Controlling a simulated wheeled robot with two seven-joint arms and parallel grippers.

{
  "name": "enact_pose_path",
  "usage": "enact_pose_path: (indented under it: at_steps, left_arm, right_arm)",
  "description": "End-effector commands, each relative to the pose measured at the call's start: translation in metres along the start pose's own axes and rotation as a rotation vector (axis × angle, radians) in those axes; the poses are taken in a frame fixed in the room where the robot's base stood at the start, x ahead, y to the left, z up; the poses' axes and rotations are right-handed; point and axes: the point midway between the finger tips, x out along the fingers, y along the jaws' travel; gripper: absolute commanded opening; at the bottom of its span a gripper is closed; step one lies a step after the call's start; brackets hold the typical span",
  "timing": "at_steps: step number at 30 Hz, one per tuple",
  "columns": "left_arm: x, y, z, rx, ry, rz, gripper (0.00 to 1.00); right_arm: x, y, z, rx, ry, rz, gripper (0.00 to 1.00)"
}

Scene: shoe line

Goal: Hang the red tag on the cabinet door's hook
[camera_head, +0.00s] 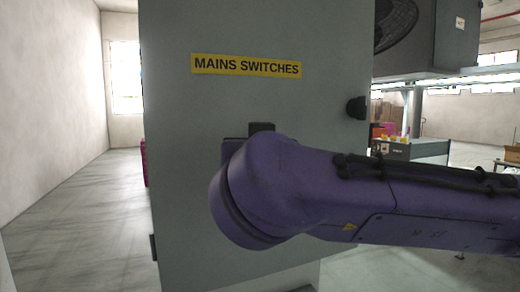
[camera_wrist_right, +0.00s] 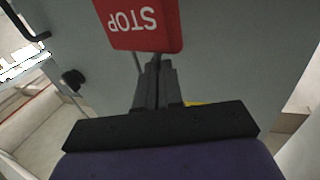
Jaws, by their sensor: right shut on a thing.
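The red tag (camera_wrist_right: 140,24), with white STOP lettering that reads upside down, is in the right wrist view at the top. My right gripper (camera_wrist_right: 157,62) is shut on its edge, and the tag is held out in front of the grey cabinet door (camera_wrist_right: 228,60). In the head view my purple right arm crosses the door (camera_head: 180,120) and hides the tag and most of the gripper. I cannot make out the door's hook for certain; the tag, gripper or arm may cover it. My left gripper is in neither view.
A yellow MAINS SWITCHES label (camera_head: 246,66) is on the upper door. A black knob (camera_head: 357,107) sticks out near its right edge. A bent black bar (camera_wrist_right: 27,27) shows at the wrist view's upper left. Open floor (camera_head: 75,195) lies left of the cabinet.

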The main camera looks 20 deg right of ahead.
Motion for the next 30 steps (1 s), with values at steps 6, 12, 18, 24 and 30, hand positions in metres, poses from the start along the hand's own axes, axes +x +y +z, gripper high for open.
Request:
enact_pose_path:
  at_steps: [6, 12, 18, 24, 30]
  left_arm:
    - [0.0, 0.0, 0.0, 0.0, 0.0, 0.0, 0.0]
    - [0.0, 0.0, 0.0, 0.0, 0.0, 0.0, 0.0]
    - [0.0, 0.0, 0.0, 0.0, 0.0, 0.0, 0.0]
    - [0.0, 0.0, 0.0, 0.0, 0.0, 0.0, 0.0]
    - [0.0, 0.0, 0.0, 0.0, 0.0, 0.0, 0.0]
  right_arm:
    - [0.016, -0.005, 0.001, -0.001, -0.001, 0.0, 0.0]
    - [0.029, -0.009, 0.003, -0.001, 0.0, 0.001, 0.0]
    - [0.036, -0.012, 0.01, -0.001, 0.0, 0.001, 0.0]
    - [0.038, -0.012, 0.014, 0.0, 0.002, 0.001, 0.0]
    - [0.038, -0.012, 0.014, 0.0, 0.001, 0.001, 0.0]
